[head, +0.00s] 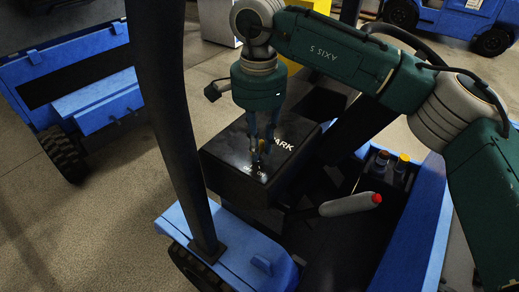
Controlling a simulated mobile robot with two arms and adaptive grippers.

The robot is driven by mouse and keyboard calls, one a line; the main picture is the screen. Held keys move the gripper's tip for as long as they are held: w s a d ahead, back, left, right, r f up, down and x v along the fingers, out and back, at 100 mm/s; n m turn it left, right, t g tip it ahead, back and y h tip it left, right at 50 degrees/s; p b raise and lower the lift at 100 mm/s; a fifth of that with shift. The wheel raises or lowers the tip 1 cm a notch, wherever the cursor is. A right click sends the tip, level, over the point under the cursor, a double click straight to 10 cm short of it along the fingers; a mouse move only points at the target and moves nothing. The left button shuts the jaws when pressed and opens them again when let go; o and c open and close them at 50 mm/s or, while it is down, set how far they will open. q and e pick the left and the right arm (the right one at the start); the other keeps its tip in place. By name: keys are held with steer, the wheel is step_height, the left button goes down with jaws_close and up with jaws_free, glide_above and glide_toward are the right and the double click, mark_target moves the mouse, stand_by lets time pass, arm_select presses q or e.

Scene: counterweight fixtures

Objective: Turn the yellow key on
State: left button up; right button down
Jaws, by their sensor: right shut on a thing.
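The yellow key (262,146) is a small yellow spot on the top of a black console box (225,180) with white lettering. My right gripper (261,152) points straight down over it, with its fingers at the key. It is shut on the key, and the fingers partly hide the key and its socket. Which way the key is turned cannot be made out. My left gripper is not in this view.
A dark upright post (172,110) of the blue vehicle (240,255) stands left of the console. A grey lever with a red tip (350,204) and a yellow-topped knob (403,160) are to the right. Other blue vehicles (90,100) stand beyond.

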steer(key=m+b, duration=0.2)
steer(key=m, duration=0.1)
steer(key=shift+a, duration=0.1)
steer(key=shift+r+m+b, duration=0.1)
steer(key=shift+m+b, duration=0.6)
steer(key=shift+m, duration=0.6)
steer(key=shift+r, duration=0.1)
steer(key=c, duration=1.6)
jaws_free()
steer(key=shift+o, duration=0.2)
steer(key=shift+s+a, duration=0.1)
step_height(320, 180, up, 12)
